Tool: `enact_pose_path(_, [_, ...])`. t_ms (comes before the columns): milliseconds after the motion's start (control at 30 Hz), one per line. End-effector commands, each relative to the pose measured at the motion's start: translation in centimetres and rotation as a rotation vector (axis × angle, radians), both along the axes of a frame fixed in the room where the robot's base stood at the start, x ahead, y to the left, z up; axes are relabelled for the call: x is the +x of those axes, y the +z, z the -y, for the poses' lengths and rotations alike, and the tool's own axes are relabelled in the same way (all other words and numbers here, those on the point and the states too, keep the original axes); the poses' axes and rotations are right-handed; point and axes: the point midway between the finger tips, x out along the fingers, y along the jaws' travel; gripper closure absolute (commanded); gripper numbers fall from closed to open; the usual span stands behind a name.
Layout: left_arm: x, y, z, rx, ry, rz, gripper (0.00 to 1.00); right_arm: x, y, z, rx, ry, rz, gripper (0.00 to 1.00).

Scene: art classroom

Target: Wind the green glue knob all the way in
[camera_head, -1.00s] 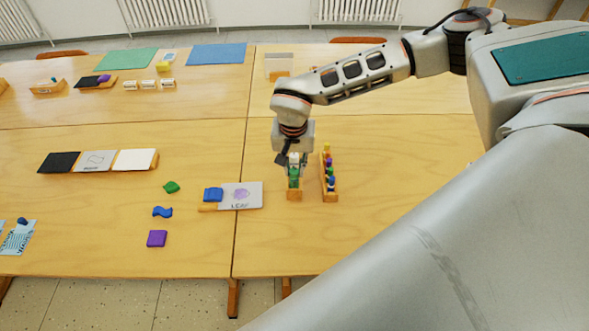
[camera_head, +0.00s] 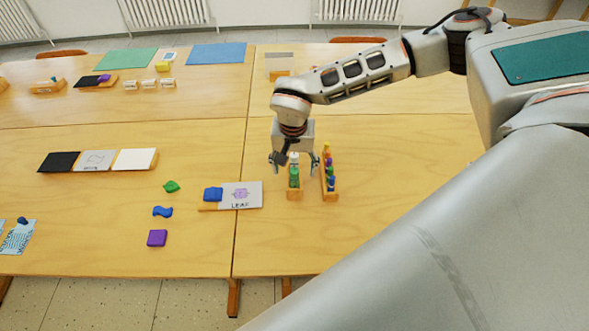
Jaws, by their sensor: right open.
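A short wooden rack (camera_head: 294,196) stands on the right-hand table and carries small glue pieces with a white top at its far end. The green glue piece (camera_head: 294,180) sits in this rack, nearest the front; its knob is too small to make out clearly. My right gripper (camera_head: 294,166) is open, pointing down over the far end of this rack. One finger is on each side of the rack, apart from the green piece. My left gripper is not in view.
A second wooden rack (camera_head: 330,193) with several coloured pieces stands close on the right, near the right finger. The table's front is clear.

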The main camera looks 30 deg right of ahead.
Motion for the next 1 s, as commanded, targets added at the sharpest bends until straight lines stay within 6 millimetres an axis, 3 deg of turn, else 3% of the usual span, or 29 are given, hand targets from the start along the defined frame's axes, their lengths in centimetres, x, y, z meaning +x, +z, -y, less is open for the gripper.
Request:
enact_pose_path(167, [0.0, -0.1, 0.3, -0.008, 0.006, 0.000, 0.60, 0.0, 0.0, 0.0, 0.000, -0.049, 0.000, 0.38])
enact_pose_path(733, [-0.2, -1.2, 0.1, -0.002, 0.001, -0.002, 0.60, 0.0, -0.1, 0.0, 0.000, -0.890, -0.001, 0.38])
enact_pose_path(1000, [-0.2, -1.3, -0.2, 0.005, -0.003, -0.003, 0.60, 0.0, 0.0, 0.0, 0.000, -1.005, 0.001, 0.38])
